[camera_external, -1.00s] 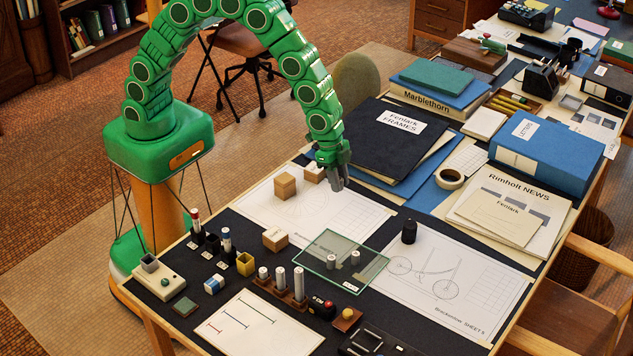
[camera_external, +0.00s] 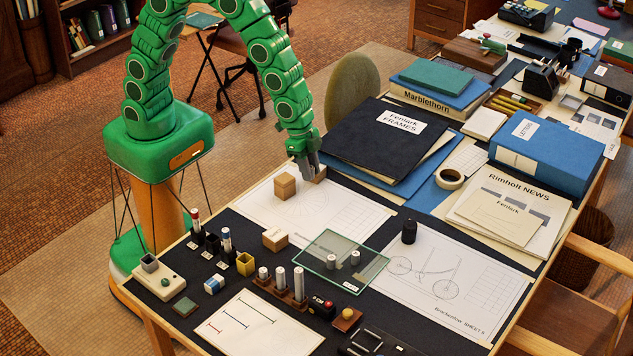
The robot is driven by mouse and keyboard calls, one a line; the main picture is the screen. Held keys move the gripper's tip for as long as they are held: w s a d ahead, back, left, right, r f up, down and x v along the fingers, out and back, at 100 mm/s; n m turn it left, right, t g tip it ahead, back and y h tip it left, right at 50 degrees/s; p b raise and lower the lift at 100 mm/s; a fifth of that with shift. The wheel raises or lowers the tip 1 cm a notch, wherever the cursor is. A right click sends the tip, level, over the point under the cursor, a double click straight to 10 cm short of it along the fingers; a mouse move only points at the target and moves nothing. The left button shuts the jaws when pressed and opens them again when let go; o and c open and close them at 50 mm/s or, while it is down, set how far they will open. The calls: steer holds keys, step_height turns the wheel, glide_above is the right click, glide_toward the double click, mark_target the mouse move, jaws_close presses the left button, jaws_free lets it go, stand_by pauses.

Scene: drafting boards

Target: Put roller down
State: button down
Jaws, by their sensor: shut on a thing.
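My gripper (camera_external: 305,163) points down at the far part of the drawing sheet (camera_external: 345,212). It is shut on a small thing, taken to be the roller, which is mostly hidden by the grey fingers. The fingertips are in front of or right beside a pale wooden block (camera_external: 320,173); I cannot tell if they touch it. A second wooden block (camera_external: 285,186) stands left of the gripper, and a third (camera_external: 275,240) is nearer the camera. Metal cylinders (camera_external: 331,261) show at a glass plate (camera_external: 365,272), and several more stand in a brown rack (camera_external: 299,285).
A black folder (camera_external: 370,138) lies just right of the gripper. A black bottle-like piece (camera_external: 409,232) stands by the bicycle drawing (camera_external: 450,275). The middle of the far sheet is clear.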

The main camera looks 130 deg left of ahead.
steer(key=w+d+n, duration=0.1)
steer(key=w+d, duration=0.1)
steer(key=d, duration=0.6)
glide_above(341, 251)
steer(key=s, duration=0.1)
steer(key=shift+s+f, duration=0.2)
steer(key=shift+f, duration=4.2)
steer(key=shift+w+f, duration=0.2)
steer(key=shift+f, duration=1.65)
steer(key=shift+f, duration=0.1)
steer(key=c, duration=0.8)
jaws_free()
steer(key=shift+c, duration=0.2)
